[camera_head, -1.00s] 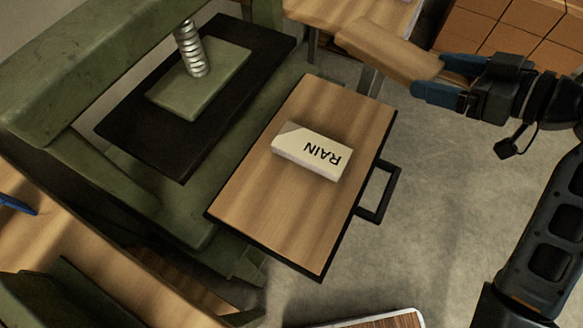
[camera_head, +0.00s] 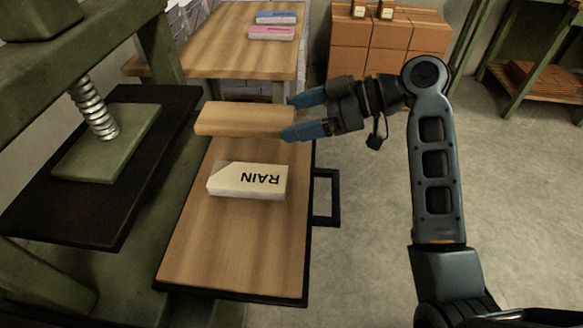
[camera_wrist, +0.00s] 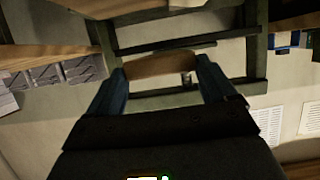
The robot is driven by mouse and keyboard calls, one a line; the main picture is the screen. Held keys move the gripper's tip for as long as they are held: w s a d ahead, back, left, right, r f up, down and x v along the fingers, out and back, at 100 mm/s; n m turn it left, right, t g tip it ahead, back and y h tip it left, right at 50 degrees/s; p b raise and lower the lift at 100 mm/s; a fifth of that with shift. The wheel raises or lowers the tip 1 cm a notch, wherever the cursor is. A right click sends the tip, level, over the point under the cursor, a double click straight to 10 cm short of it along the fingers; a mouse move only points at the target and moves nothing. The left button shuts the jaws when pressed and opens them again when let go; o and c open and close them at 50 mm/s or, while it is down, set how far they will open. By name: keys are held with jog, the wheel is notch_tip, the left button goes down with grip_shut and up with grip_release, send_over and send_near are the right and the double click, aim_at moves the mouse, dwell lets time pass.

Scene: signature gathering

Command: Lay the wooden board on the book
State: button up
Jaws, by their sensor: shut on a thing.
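The wooden board (camera_head: 240,119) is a light brown slab held level in my gripper (camera_head: 304,118). The blue fingers are shut on its right end. In the wrist view the board (camera_wrist: 160,64) shows between the fingertips of my gripper (camera_wrist: 162,72). The book (camera_head: 247,181) is cream white with "RAIN" on its cover, upside down in the picture. It lies flat on the wooden pull-out tray (camera_head: 235,250). In the head view the board appears just behind the book, apart from it and seemingly above the tray. Its exact height is hard to tell.
A green press with a screw (camera_head: 93,110) and a dark plate (camera_head: 60,205) stands left of the tray. The tray's black handle (camera_head: 328,198) sticks out to the right. A table (camera_head: 225,55) with books is behind, beside stacked boxes (camera_head: 372,55). The floor at right is clear.

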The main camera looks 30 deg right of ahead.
jog(key=s+a+f, duration=0.2)
jog(key=s, duration=0.1)
jog(key=s+a+f, duration=0.1)
jog(key=s, duration=0.1)
jog(key=shift+a+f, duration=0.1)
jog(key=shift+f, duration=2.2)
jog(key=shift+f, duration=0.2)
jog(key=o, duration=1)
jog(key=shift+r+p, duration=0.25)
jog(key=shift+p, duration=0.05)
jog(key=v, duration=1.2)
jog(key=shift+s+f+b, duration=0.15)
jog(key=shift+f+b, duration=0.05)
jog(key=shift+b, duration=0.2)
